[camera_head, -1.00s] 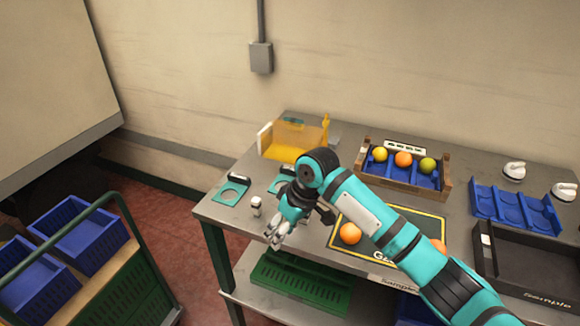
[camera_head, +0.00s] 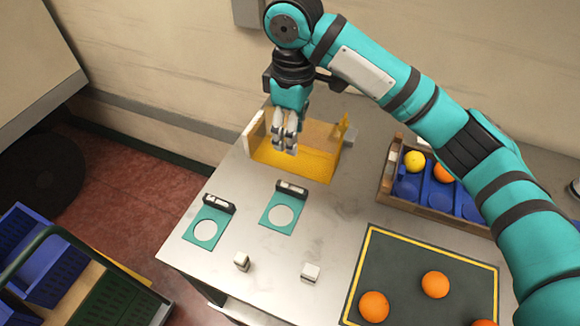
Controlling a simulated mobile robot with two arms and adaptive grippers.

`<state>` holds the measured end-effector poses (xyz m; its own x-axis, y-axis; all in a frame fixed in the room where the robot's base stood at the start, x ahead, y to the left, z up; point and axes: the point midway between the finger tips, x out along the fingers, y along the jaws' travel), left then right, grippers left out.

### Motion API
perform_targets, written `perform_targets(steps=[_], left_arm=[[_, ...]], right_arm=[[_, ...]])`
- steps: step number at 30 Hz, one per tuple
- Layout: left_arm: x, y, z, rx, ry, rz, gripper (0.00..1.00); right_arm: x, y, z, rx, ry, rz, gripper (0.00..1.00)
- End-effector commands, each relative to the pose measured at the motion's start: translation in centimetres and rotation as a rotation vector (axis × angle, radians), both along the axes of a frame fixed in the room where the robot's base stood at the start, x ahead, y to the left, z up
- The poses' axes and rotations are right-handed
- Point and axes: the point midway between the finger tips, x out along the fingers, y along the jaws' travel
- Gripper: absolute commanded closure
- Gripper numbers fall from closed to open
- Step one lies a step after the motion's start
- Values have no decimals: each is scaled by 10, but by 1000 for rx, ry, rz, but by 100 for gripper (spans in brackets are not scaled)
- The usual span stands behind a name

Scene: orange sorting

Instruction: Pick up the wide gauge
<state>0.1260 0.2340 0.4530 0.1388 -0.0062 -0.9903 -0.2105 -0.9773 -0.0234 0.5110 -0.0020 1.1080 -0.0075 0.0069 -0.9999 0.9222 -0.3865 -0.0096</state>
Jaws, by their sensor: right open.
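Two teal gauges, each a flat plate with a round hole and a black handle with a pale label, lie on the metal table. One is the left gauge (camera_head: 192,237); the other is the right gauge (camera_head: 267,219). The right one's hole looks slightly larger, but the labels are too small to read. My right gripper (camera_head: 285,151) points down with its fingers slightly apart and empty. In the picture it overlaps the yellow see-through bin, behind the gauges and apart from both. My left gripper is not in view.
The yellow bin (camera_head: 310,168) stands at the table's back. A dark mat (camera_head: 400,265) with oranges and a fruit crate (camera_head: 385,190) are at right. Bare table surrounds the gauges.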

Motion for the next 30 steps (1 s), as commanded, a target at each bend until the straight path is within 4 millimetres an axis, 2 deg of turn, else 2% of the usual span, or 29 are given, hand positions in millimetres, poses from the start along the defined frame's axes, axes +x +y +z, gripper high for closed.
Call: perform_targets(steps=[3,6,11,14,18,24,30], left_arm=[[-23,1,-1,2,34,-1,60],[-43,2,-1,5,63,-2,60],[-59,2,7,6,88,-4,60],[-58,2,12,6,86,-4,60],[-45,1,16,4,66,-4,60],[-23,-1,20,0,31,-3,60],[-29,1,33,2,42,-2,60]], right_arm=[[-2,-1,-8,-8,3,6,54],[-3,-1,-26,-8,7,6,54],[-2,-2,-60,-10,4,3,54],[-2,-2,-81,-9,4,4,54],[-2,-1,-105,-9,3,3,54],[-2,-1,-120,-7,1,5,54],[-3,-2,-144,-10,3,3,54]])
